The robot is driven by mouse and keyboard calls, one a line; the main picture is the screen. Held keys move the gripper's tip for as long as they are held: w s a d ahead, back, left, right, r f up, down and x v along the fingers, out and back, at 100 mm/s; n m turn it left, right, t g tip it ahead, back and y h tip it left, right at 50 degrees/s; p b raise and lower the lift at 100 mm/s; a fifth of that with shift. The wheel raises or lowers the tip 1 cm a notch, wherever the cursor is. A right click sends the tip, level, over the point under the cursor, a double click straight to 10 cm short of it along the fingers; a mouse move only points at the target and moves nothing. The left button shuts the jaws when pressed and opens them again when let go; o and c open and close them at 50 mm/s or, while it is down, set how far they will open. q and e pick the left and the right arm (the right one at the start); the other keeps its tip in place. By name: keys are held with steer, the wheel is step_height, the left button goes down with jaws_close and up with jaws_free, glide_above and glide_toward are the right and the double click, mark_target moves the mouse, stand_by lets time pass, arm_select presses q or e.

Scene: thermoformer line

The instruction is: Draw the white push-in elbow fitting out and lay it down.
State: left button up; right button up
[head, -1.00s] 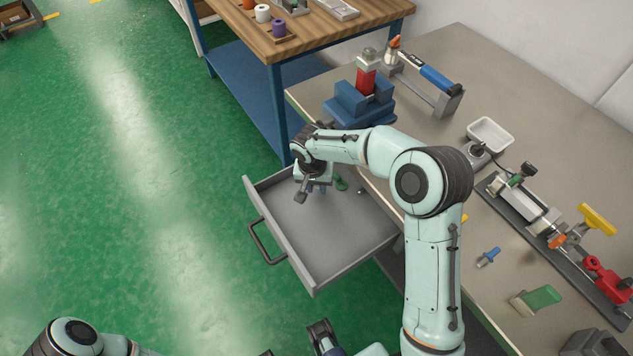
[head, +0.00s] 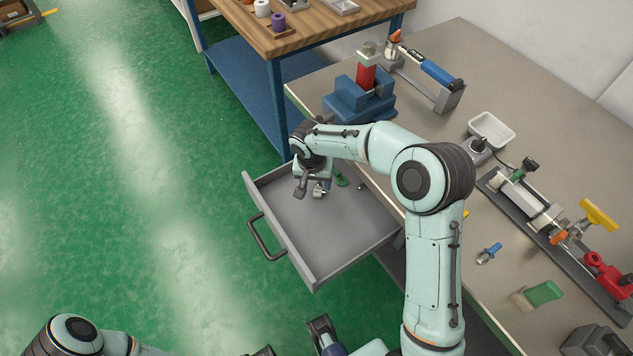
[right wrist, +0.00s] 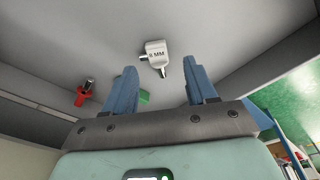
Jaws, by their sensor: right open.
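The open grey drawer (head: 340,235) sits below the bench edge. The white elbow fitting (right wrist: 155,52), marked with a size in MM, lies on the drawer floor in the right wrist view. In the head view my right gripper and wrist hide it. My right gripper (head: 311,191) is over the drawer's far left corner. In the right wrist view its blue fingers (right wrist: 160,84) are apart and empty, with the fitting just beyond the tips, between their lines. My left arm (head: 75,338) shows at the bottom left; its finger state is unclear.
A red fitting (right wrist: 84,93) and a green piece (right wrist: 144,97) lie near the white one in the drawer. The drawer's front half is clear. The bench (head: 430,95) on the right carries a blue vise (head: 345,102), a white tray (head: 491,131) and a clamp fixture (head: 535,212).

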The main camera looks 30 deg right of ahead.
step_height(320, 180, up, 12)
steer(key=a+p, duration=0.1)
steer(key=shift+s+a, duration=0.3)
steer(key=shift+s, duration=0.15)
stand_by(0.4)
